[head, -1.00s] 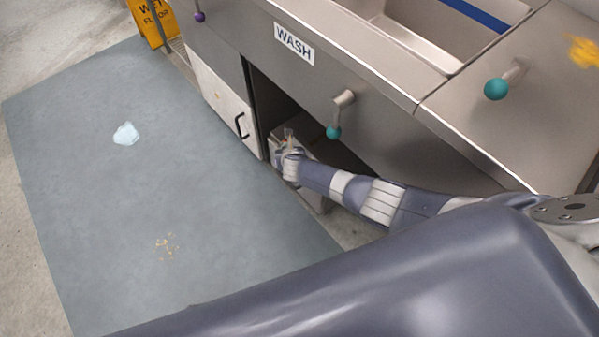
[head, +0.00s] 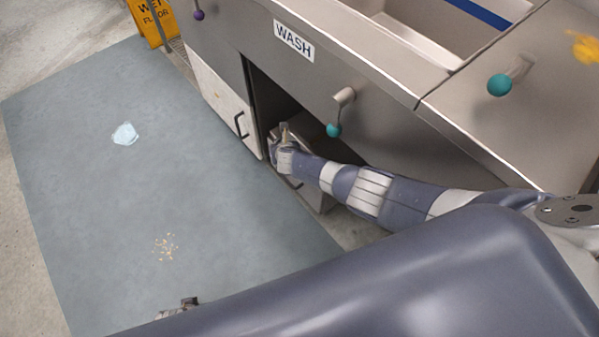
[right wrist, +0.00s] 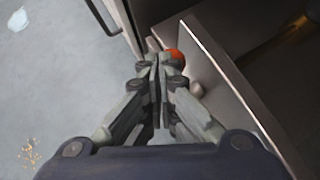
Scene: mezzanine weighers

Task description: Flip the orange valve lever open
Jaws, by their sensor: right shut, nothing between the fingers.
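The orange valve lever shows in the right wrist view as an orange-red round knob (right wrist: 174,59), just right of my fingertips. Part of it is hidden behind the right finger, and I cannot tell whether they touch. Its shaft is not clear. My right gripper (right wrist: 158,62) is shut and empty. In the head view the right gripper (head: 279,133) is at the opening under the wash counter, and the lever cannot be made out there. A small grey piece (head: 178,309) at the bottom, apparently my left gripper, is mostly hidden by my body.
A pale box (right wrist: 218,78) stands right of the gripper inside the opening. A cabinet door with a black handle (head: 240,125) is to the left. The blue-grey mat (head: 80,200) is mostly clear.

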